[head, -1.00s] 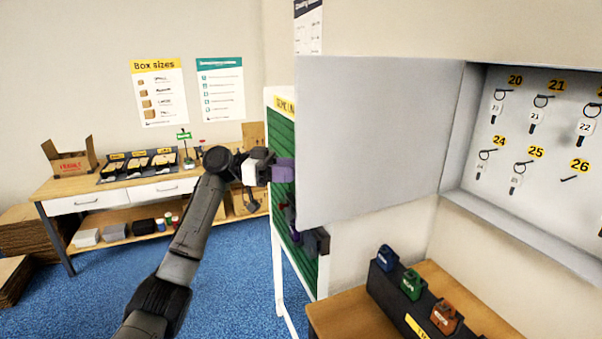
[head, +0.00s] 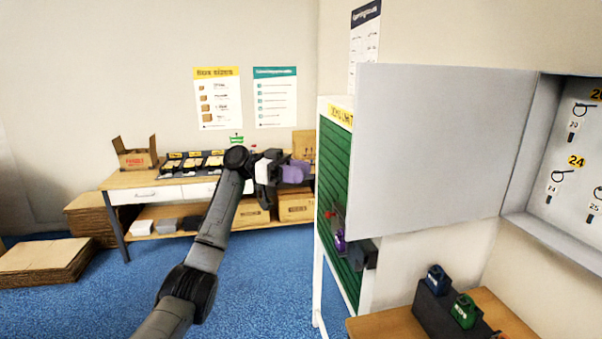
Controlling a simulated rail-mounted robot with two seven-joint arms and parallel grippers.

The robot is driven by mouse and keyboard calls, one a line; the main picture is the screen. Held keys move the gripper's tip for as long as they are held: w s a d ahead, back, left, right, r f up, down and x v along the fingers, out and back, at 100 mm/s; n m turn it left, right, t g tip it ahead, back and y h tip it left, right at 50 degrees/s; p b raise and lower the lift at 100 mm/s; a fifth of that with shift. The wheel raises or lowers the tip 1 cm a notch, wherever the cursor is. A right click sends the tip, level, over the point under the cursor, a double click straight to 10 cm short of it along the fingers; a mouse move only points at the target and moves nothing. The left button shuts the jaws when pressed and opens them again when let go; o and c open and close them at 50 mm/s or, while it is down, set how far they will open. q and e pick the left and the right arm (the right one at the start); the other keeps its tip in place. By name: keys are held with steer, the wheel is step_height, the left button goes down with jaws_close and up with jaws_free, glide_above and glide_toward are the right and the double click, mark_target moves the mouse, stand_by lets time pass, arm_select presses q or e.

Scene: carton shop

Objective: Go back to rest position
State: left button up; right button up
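My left gripper (head: 287,172) is raised at the end of my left arm, in front of the workbench and left of the green-shuttered cabinet (head: 335,190). A pale purple part shows at its tip; I cannot tell whether this is its fingers or something held, nor whether the fingers are open. It appears apart from the cabinet. My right gripper is not in view.
A purple item (head: 340,242) and a dark block sit at the shutter. The grey door (head: 430,150) of the key cabinet stands open at right. Below it, a wooden table (head: 385,325) holds coloured padlocks. The workbench (head: 130,181) and flat cardboard (head: 45,258) are at left; blue floor is clear.

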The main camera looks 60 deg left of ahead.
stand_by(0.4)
arm_select(q)
steer(key=w+d+f+n+g+y, duration=0.1)
steer(key=w+d+f+g+y, duration=0.1)
steer(key=d+f, duration=0.5)
steer(key=w+d+f+n+g+y, duration=0.1)
steer(key=w+d+f+y, duration=0.15)
steer(key=f, duration=0.85)
steer(key=s+d+f+n+g+y, duration=0.15)
steer(key=s+d+f, duration=0.35)
steer(key=f, duration=0.5)
steer(key=s+d+f+g+y, duration=0.15)
steer(key=s+d+f, duration=0.35)
steer(key=f, duration=0.5)
steer(key=s+d+f+n+g+y, duration=0.1)
steer(key=s+d+f+y, duration=0.2)
steer(key=d+f, duration=0.5)
steer(key=s+d+f+n+y, duration=0.2)
steer(key=s+d, duration=0.2)
steer(key=s, duration=0.8)
steer(key=s+d+f+n+y, duration=0.2)
steer(key=s+d+n, duration=0.1)
steer(key=s, duration=0.9)
step_height(320, 180, up, 28)
steer(key=p, duration=2.8)
steer(key=shift+w+r+t+p, duration=0.15)
steer(key=shift+w+t+p, duration=0.15)
steer(key=shift+p, duration=0.05)
